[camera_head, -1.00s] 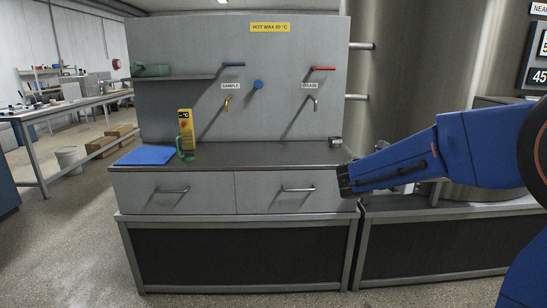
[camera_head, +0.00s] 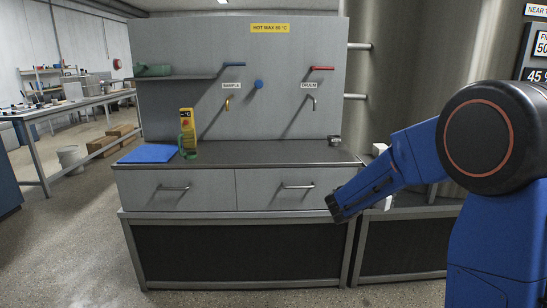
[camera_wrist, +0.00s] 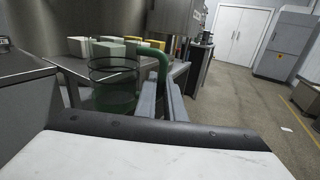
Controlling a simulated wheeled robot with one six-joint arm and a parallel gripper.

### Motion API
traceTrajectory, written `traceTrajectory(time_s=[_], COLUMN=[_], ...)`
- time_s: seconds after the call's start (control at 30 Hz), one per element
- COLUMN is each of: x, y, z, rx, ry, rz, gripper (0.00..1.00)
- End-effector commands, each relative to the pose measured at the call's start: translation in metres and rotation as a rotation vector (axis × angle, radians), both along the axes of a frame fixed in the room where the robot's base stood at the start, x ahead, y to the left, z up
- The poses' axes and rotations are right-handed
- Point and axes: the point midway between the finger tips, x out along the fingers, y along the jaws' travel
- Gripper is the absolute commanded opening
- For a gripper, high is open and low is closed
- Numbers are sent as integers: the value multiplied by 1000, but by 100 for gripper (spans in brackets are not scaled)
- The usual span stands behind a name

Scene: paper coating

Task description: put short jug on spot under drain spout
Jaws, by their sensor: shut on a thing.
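In the wrist view a green see-through jug (camera_wrist: 113,92) with dark rings hangs at my gripper (camera_wrist: 161,90). The two fingers are shut on its handle (camera_wrist: 158,58). I cannot tell its height against the other jugs. The counter (camera_head: 285,154) below the spout is bare, and I see no marked spot there.
Another green jug (camera_head: 187,147) stands on the counter by a yellow meter (camera_head: 187,117) and a blue cloth (camera_head: 148,153). A green vessel (camera_head: 153,70) is on the shelf. A small metal cup (camera_head: 334,141) sits at the counter's right end. The sample tap (camera_head: 227,103) is left of the drain.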

Motion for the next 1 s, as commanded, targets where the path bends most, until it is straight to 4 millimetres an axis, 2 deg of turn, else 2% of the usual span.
traceTrajectory(time_s=[0.03, 0.2, 0.4, 0.7, 0.9, 1.0], x=[13, 47, 71, 85, 85, 84], y=[7, 31, 58, 93, 112, 118], z=[-21, -82, -147, -234, -280, -294], rx=[-3, -1, 0, 1, 1, 1], ry=[10, 11, 9, 7, 5, 4], rz=[49, 214, 379, 578, 675, 706], gripper=[0, 0, 0, 0, 0, 0])
